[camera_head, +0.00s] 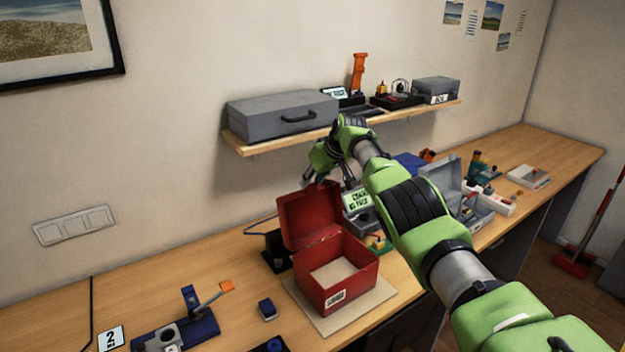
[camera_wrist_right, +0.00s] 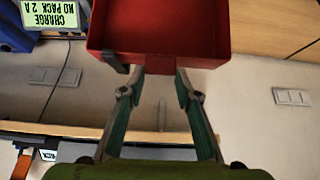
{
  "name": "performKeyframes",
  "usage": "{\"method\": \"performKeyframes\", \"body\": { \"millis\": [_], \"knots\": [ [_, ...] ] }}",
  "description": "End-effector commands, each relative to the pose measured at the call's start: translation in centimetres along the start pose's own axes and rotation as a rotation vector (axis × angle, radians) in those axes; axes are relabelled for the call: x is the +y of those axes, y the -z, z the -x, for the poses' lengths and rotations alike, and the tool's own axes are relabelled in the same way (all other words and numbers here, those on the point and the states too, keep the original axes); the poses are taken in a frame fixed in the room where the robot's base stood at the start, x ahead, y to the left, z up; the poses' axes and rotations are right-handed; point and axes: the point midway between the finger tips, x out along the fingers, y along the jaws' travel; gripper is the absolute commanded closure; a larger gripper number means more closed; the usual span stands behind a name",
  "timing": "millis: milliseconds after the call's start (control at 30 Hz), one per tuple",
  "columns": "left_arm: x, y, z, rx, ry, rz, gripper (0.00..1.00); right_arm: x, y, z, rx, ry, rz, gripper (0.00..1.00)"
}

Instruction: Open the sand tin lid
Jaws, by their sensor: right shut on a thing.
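The red tin (camera_head: 352,283) stands on a light board on the bench in the head view. Its hinged lid (camera_head: 300,212) is raised and leans back, and the tan inside shows. My right gripper (camera_head: 318,178) is at the top edge of the lid, shut on it. In the right wrist view the red lid (camera_wrist_right: 160,40) fills the upper middle, and the fingers of the right gripper (camera_wrist_right: 158,76) reach its edge. My left gripper is in neither view.
A shelf (camera_head: 250,146) with a grey case (camera_head: 283,113) is just behind the right gripper. A green-lit display (camera_head: 357,200) and an open grey box (camera_head: 440,183) stand to the right. A small blue block (camera_head: 267,309) lies left of the tin.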

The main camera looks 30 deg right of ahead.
Motion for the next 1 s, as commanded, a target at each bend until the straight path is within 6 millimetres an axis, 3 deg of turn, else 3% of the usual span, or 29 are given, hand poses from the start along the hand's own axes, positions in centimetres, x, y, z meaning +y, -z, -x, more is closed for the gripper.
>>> {"method": "performKeyframes", "body": {
  "millis": [33,67,100,567,1000],
  "knots": [
    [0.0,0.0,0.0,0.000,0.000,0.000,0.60,0.0,-0.5,-0.2,-0.012,0.002,-0.001,0.62],
    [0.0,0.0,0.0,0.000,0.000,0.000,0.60,0.0,-0.5,-0.2,-0.012,0.002,-0.001,0.54],
    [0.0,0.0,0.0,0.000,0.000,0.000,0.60,0.0,-0.4,-0.2,-0.011,0.002,-0.001,0.53],
    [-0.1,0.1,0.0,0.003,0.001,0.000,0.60,0.1,-0.2,0.2,-0.004,0.001,0.000,0.53],
    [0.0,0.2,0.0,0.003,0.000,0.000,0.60,0.1,-0.1,3.6,-0.001,-0.002,0.001,0.53]
  ]
}}
